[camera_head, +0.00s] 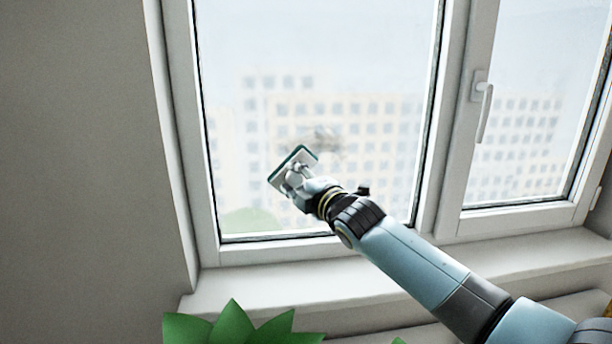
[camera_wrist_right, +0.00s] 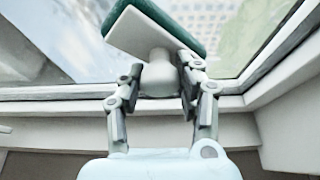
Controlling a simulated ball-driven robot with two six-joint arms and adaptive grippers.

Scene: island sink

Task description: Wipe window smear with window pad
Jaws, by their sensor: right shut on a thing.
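The window pad (camera_head: 292,167) is a flat white plate with a dark green wiping face and a knob handle. My right gripper (camera_head: 297,184) is shut on its handle and holds the pad tilted at the left window pane. The right wrist view also shows the pad (camera_wrist_right: 150,35), with both fingers of the gripper (camera_wrist_right: 162,82) on its white knob. I cannot tell whether the green face touches the glass. The window smear (camera_head: 322,142) is a greyish brown smudge on the left pane, just above and right of the pad. My left gripper is out of view.
The white window frame (camera_head: 452,120) divides the two panes. A handle (camera_head: 484,110) sticks out on the right sash. The sill (camera_head: 250,287) runs below, with green pointed leaves (camera_head: 235,325) in front. A grey wall (camera_head: 80,170) stands at left.

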